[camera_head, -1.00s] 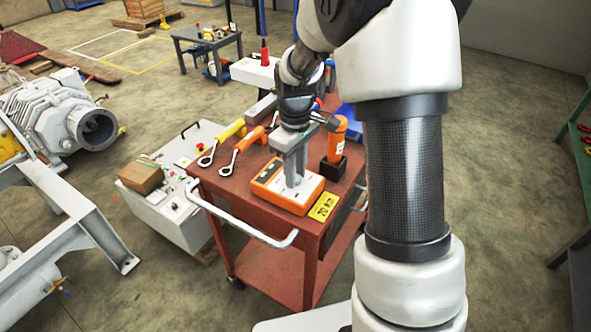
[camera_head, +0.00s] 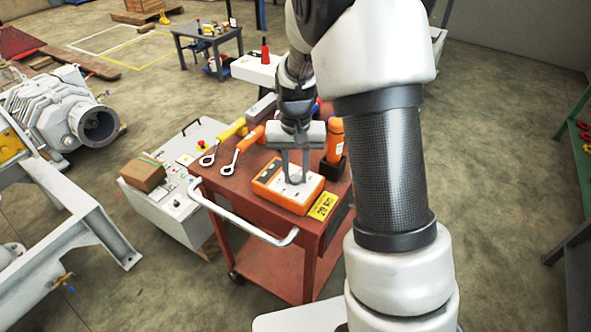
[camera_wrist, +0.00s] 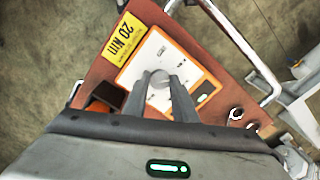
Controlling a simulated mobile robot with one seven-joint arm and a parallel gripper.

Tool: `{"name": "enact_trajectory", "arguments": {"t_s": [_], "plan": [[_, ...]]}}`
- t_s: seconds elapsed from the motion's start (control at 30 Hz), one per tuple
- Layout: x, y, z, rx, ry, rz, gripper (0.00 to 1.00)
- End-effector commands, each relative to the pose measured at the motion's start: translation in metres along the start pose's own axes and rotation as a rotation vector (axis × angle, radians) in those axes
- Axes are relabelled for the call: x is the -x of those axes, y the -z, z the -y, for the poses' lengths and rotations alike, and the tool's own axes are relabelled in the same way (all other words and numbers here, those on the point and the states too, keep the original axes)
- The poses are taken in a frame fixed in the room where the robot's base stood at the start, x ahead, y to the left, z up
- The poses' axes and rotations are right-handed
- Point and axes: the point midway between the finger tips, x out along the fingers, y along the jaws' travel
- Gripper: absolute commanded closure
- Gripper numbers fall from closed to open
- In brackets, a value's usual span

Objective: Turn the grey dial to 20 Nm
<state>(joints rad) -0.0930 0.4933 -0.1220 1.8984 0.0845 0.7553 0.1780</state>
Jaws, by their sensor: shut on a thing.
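The orange box with a white top face (camera_head: 272,190) sits on the red cart top. In the wrist view the grey dial (camera_wrist: 159,84) shows as a round knob on the box's white face (camera_wrist: 143,56), between my gripper's fingertips. My gripper (camera_head: 294,180) points down onto the box and is shut on the dial. In the wrist view its two fingers (camera_wrist: 170,92) reach to either side of the dial. The dial's pointer and scale are too small to read. A yellow label reading 20 Nm (camera_wrist: 124,40) lies beside the box; it also shows in the head view (camera_head: 322,206).
The red cart (camera_head: 225,183) has a white handle (camera_head: 240,225) at its front. Yellow and orange tools with ring ends (camera_head: 240,148) lie left of the box. An orange bottle-like tool (camera_head: 335,140) stands in a black holder just behind right. A control cabinet (camera_head: 165,200) stands left.

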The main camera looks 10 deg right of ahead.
Motion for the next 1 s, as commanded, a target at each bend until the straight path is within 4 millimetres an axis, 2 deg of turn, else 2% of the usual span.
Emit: {"name": "enact_trajectory", "arguments": {"t_s": [0.2, 0.5, 1.0], "plan": [[0.0021, 0.0009, 0.0005, -0.167, 0.000, -0.003, 0.97], [0.0018, 0.0010, 0.0006, -0.311, 0.001, -0.003, 0.97], [0.0013, 0.0013, 0.0007, -0.358, 0.002, -0.004, 0.97]]}}
